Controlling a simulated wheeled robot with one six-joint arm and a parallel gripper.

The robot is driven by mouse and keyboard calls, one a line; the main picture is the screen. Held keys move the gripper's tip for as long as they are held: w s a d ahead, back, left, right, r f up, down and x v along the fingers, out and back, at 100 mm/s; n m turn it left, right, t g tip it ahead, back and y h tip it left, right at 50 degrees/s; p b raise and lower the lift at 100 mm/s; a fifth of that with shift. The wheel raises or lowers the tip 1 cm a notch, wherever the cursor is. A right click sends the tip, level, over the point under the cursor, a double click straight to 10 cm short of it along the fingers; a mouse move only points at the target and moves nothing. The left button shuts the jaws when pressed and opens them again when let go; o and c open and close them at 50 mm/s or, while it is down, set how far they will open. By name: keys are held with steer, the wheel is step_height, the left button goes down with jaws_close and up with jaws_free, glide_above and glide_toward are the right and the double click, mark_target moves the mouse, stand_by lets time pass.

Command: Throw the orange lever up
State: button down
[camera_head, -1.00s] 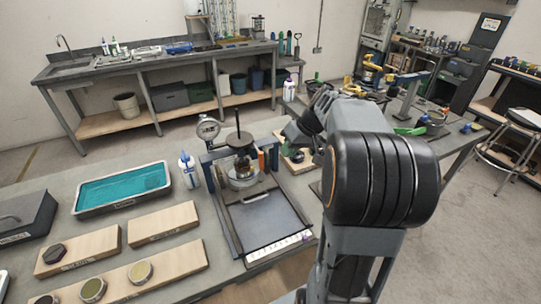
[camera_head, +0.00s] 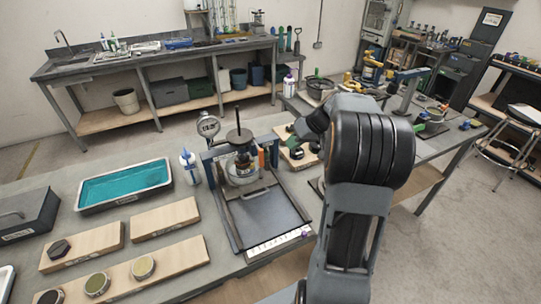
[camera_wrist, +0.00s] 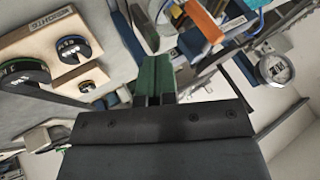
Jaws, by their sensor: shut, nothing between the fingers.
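An orange piece (camera_wrist: 201,21), which looks like the orange lever, shows at the top of the wrist view, above and to the right of my fingers, with blue parts beside it. In the head view a small orange upright part (camera_head: 262,158) stands at the right side of the press frame; I cannot tell if it is the same piece. My gripper (camera_wrist: 154,72) has its fingers together, with green on them, and holds nothing. It is apart from the orange piece in the picture. In the head view my arm hides most of the gripper.
Wooden boards with round dark dials (camera_wrist: 73,48) lie left of my fingers in the wrist view. A round gauge (camera_wrist: 276,68) is at the right. In the head view the press (camera_head: 240,165), a teal tray (camera_head: 80,206) and a bottle (camera_head: 188,167) crowd the bench.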

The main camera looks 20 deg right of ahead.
steer(key=w+a+f+p, duration=0.2)
steer(key=a+f, duration=0.3)
steer(key=a, duration=0.2)
steer(key=shift+w, duration=0.2)
steer(key=shift+w, duration=0.1)
